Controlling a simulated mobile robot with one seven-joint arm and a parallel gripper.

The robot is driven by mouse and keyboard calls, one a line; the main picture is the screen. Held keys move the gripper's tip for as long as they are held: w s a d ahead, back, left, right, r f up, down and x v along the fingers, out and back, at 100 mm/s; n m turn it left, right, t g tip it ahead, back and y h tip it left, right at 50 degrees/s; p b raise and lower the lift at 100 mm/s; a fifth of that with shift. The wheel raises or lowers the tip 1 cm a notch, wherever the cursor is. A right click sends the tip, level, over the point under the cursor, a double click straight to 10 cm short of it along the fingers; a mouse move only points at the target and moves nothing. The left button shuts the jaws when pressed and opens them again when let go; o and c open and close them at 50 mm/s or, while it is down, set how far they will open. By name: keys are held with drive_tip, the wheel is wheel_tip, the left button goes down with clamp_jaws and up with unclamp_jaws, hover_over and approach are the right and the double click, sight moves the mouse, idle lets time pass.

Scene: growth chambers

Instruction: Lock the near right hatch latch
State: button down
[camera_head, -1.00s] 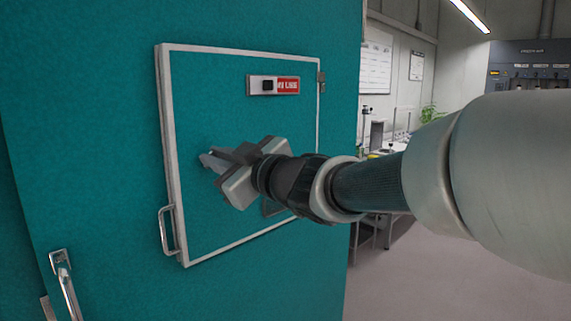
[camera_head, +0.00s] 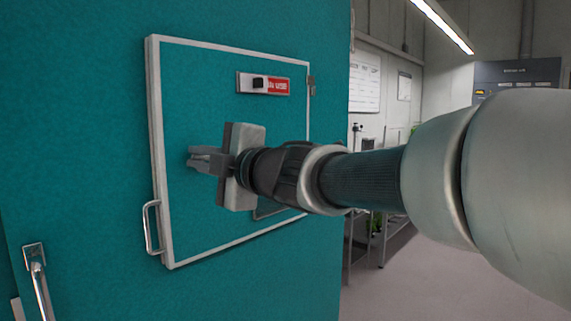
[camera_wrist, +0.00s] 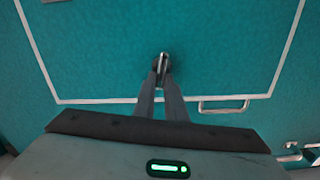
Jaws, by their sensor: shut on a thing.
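The square hatch (camera_head: 180,110) with a pale metal frame is set in a teal wall and looks closed. Its latch (camera_wrist: 163,58) shows in the wrist view as a small silvery piece on a dark round base, between my fingertips. In the head view the latch is hidden behind my fingers. My gripper (camera_head: 194,157) is at the hatch's left-middle part, shut on the latch; it also shows in the wrist view (camera_wrist: 161,72), its two fingers converging on the latch. How far the latch is turned I cannot tell.
A plate with a black knob and red label (camera_head: 263,84) is on the hatch's upper part. A handle (camera_head: 151,228) is at its lower left edge. Another metal handle (camera_head: 40,285) is lower left on the wall. Open floor (camera_head: 410,280) lies to the right.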

drive_tip(key=shift+f+n+b, duration=0.2)
drive_tip(key=shift+n+b, duration=0.3)
drive_tip(key=shift+n, duration=0.5)
drive_tip(key=c, duration=1.8)
unclamp_jaws()
drive_tip(key=p+v, duration=0.2)
drive_tip(key=v, duration=1.5)
drive_tip(key=shift+d, duration=0.2)
drive_tip(key=shift+s, duration=0.1)
